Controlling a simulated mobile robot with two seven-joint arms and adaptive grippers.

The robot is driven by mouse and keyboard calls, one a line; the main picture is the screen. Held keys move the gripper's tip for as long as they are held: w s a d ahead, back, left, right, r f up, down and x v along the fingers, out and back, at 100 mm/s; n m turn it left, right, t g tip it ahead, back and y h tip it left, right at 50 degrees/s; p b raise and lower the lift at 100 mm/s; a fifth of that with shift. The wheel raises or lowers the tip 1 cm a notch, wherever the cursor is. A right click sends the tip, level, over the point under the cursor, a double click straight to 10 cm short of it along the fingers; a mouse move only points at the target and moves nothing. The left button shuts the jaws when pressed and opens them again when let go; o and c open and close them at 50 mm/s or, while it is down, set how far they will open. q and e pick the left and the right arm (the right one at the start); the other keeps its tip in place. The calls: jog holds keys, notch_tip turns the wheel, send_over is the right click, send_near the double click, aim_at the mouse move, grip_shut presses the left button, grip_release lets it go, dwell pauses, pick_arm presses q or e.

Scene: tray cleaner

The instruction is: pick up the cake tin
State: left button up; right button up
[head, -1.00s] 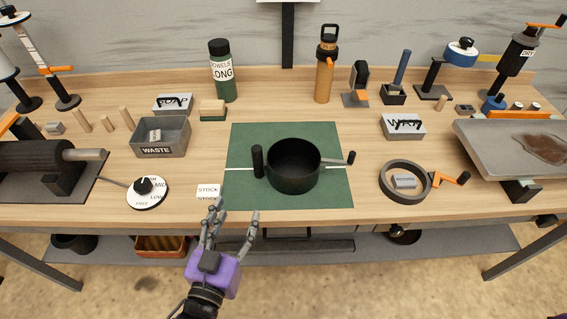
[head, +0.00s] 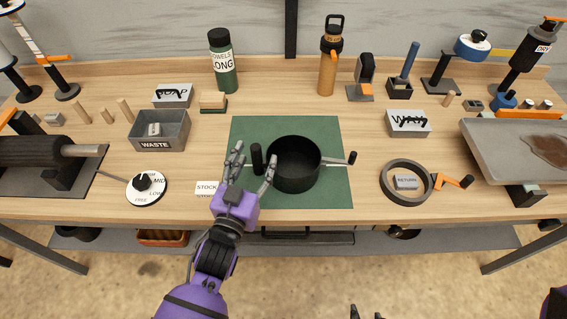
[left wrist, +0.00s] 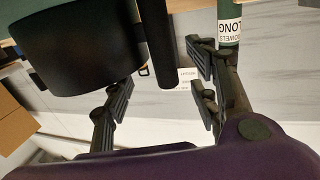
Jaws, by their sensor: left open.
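The cake tin (head: 293,181) is a round, black, open tin on the green mat (head: 323,199). In the left wrist view the tin (left wrist: 80,55) and post (left wrist: 159,42) show close up, with the open fingers (left wrist: 160,85) near the post. Two dark tips (head: 366,313) at the bottom edge seem to be my right gripper, mostly cut off.
A STOCK card (head: 206,188) and a dial (head: 147,187) lie left of the mat. A WASTE bin (head: 174,133) stands behind them. A dark ring (head: 386,187) with an orange handle lies to the right.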

pick_arm(q)
jog(key=shift+w, duration=0.3)
grip_shut()
dwell(0.3)
